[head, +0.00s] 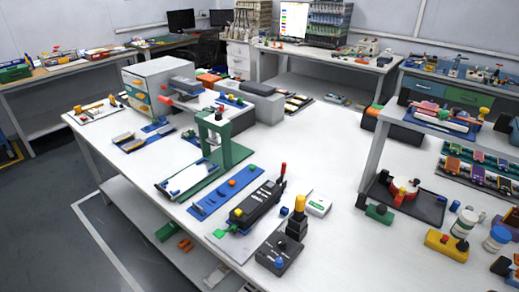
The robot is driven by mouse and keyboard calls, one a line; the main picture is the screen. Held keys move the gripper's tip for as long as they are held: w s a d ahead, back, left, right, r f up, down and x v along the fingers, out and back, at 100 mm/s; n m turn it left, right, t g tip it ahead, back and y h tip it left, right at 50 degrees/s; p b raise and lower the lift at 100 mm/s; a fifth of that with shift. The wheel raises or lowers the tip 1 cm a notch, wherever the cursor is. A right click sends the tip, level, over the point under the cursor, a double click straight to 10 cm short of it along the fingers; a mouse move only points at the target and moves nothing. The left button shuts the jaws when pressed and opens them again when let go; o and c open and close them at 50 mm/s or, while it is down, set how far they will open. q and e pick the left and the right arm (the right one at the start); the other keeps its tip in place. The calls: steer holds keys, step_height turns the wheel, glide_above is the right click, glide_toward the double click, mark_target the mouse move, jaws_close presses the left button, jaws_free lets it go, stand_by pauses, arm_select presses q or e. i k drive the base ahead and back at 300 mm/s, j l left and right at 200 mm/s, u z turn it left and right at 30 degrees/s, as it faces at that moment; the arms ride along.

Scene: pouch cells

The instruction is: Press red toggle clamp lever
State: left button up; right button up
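Several red handles show in the head view, and I cannot tell for sure which one is the toggle clamp lever. An upright lever with a red tip (284,168) stands at the back end of a long black device (256,206) near the table's front middle. A red part (165,100) sticks out from the grey machine at the back left of the table. A red part (400,196) also shows on a round fixture on a dark tray at the right. Neither of my grippers is in view, and nothing touches these handles.
The white table (330,145) has a wide clear area right of the middle. A green press frame (228,142) stands upright near the red-tipped lever. A black block with a yellow knob (299,204) and a small white box (318,205) sit close to its right.

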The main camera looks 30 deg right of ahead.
mark_target(284, 164)
steer(key=i+z, duration=0.1)
steer(key=z, duration=0.3)
steer(key=j+z, duration=0.15)
steer(key=z, duration=0.25)
steer(key=i+j+z, duration=0.1)
steer(key=z, duration=0.3)
steer(key=u, duration=0.1)
